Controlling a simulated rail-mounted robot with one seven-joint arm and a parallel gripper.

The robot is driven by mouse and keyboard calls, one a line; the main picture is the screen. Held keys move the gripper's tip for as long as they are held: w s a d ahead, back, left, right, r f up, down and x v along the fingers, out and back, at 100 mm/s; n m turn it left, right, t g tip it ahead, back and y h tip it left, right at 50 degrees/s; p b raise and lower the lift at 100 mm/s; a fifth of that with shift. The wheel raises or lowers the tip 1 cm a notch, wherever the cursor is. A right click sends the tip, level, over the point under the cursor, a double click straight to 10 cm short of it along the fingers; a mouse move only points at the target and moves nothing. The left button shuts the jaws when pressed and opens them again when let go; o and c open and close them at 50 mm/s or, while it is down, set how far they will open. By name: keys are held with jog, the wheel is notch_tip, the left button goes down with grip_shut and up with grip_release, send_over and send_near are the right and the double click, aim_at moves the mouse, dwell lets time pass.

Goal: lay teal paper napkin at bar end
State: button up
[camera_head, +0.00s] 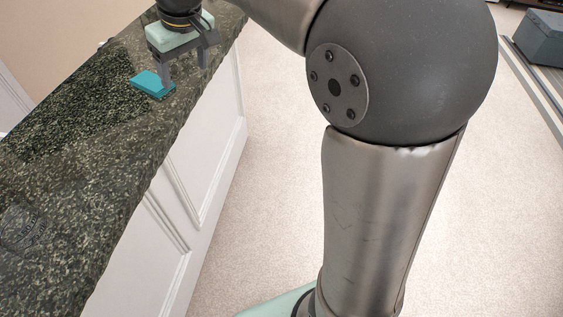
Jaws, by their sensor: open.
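The teal paper napkin (150,84) is a small flat folded block lying on the dark green granite bar top (90,130), close to its front edge. My gripper (186,84) is above the bar, pointing down, with its jaws open. One finger comes down at the napkin's right side and appears close to it or touching; I cannot tell which. The other finger is farther right, near the counter's edge, and nothing shows between the fingers.
A clear glass item (22,228) sits on the bar top at the lower left, hard to make out. The white panelled bar front (185,205) drops to beige carpet (270,150). A grey-green box (541,38) stands at the far upper right. The middle of the bar top is bare.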

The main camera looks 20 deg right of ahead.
jog(key=s+d+f+m+g, duration=0.1)
jog(key=s+d+f, duration=0.2)
jog(key=s+f, duration=0.3)
jog(key=s+d+f+m+h, duration=0.1)
jog(key=s+d+f, duration=0.3)
jog(key=s, duration=0.7)
jog(key=s+d+f+m+g, duration=0.1)
jog(key=s+d+f+m, duration=0.2)
jog(key=s+f, duration=0.5)
jog(key=shift+s+d+g, duration=0.3)
jog(key=shift+d, duration=0.2)
